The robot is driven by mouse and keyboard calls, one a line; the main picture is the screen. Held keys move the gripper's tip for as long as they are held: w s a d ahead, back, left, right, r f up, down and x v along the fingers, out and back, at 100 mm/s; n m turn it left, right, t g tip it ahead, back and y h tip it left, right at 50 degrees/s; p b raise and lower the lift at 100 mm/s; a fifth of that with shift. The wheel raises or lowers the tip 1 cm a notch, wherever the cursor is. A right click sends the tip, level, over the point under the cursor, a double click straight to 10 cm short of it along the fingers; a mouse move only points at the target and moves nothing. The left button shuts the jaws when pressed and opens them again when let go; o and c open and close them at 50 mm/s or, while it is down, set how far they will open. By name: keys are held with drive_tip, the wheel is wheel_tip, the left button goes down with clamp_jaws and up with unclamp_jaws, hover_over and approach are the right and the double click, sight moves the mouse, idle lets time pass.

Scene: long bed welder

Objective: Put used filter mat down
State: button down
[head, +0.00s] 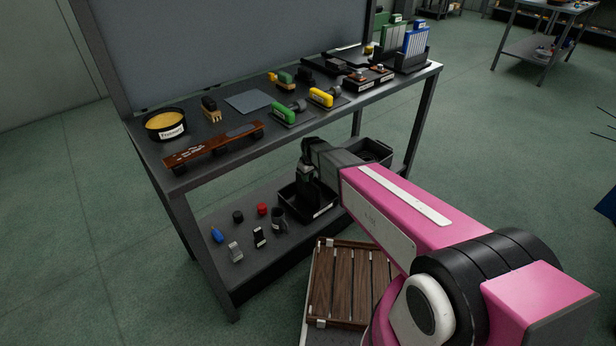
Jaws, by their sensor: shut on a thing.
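My gripper (306,178) is low in front of the workbench, pointing down over a black open bin (322,211) on the lower shelf. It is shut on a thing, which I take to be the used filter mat. The held thing is dark and blends with the bin and the fingers, so its outline cannot be made out. I cannot tell whether it touches the bin. A flat grey square mat (248,101) lies on the bench top, apart from my gripper.
The workbench top (214,178) carries a round tin (166,125), brushes, green and yellow handled tools and upright file-like holders. The lower shelf (252,271) holds small parts left of the bin. A second black bin (374,152) stands behind. A slatted wooden pallet (343,285) lies in front.

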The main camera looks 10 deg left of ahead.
drive_tip(key=shift+f, duration=0.2)
drive_tip(key=c, duration=0.9)
unclamp_jaws()
drive_tip(key=shift+r, duration=0.1)
drive_tip(key=r, duration=0.7)
drive_tip(key=shift+s+d+r, duration=0.25)
drive_tip(key=shift+s+d, duration=0.05)
drive_tip(key=shift+d, duration=0.05)
drive_tip(key=s+d+r+m, duration=0.2)
drive_tip(key=s+d, duration=0.3)
drive_tip(key=d, duration=0.5)
drive_tip(key=s+d+r+m, duration=0.3)
drive_tip(key=s+d, duration=0.3)
drive_tip(key=d, duration=0.5)
drive_tip(key=s+d+r+m+g+h, duration=0.1)
drive_tip(key=s+d+m, duration=0.3)
drive_tip(key=d, duration=0.7)
drive_tip(key=shift+s+r+m, duration=0.15)
drive_tip(key=shift+s+r, duration=0.2)
drive_tip(key=shift+s, duration=0.3)
drive_tip(key=shift+s+r+m, duration=0.15)
drive_tip(key=shift+s+r, duration=0.2)
drive_tip(key=shift+s, duration=0.25)
